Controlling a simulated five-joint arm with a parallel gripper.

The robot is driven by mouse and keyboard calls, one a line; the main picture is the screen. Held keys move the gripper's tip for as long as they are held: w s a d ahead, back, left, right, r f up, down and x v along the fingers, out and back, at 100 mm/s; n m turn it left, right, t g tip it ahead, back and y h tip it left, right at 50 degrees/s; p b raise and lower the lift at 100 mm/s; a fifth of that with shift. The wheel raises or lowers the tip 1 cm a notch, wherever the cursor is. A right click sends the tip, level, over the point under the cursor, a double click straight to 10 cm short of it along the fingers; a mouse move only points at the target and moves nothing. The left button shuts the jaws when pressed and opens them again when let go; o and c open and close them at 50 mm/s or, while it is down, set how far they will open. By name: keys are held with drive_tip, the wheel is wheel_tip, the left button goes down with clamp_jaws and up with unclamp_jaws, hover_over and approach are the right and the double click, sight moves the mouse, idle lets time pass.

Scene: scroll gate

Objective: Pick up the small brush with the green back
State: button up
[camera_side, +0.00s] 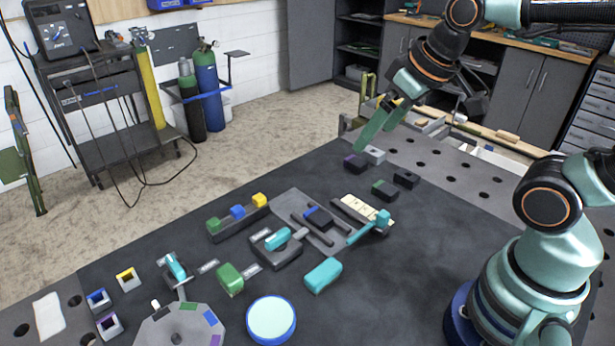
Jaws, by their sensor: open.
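The small brush with the green back (384,189) lies on the dark mat toward its far right, a dark block with a green strip on top. My gripper (375,137) is open and empty, its fingers pointing down, above and to the left of the green-backed brush in the picture. The fingertips are nearest a similar dark block with a purple top (355,162), and I cannot tell how high they are above it. The green-backed brush is in full view and apart from the gripper.
A grey block (375,154) and a black block (405,179) lie close to the brush. Several fixtures fill the mat's left half.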

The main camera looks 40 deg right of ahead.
drive_tip(key=w+a+n+g, duration=0.1)
drive_tip(key=w+a+n, duration=0.3)
drive_tip(key=a, duration=0.1)
drive_tip(key=n+g, duration=0.4)
drive_tip(key=n, duration=0.9)
hover_over(228, 273)
wheel_tip(228, 273, down, 19)
drive_tip(key=shift+w+d+r, duration=0.1)
drive_tip(key=shift+d, duration=0.05)
drive_tip(key=shift+f, duration=2.7)
drive_tip(key=c, duration=1.4)
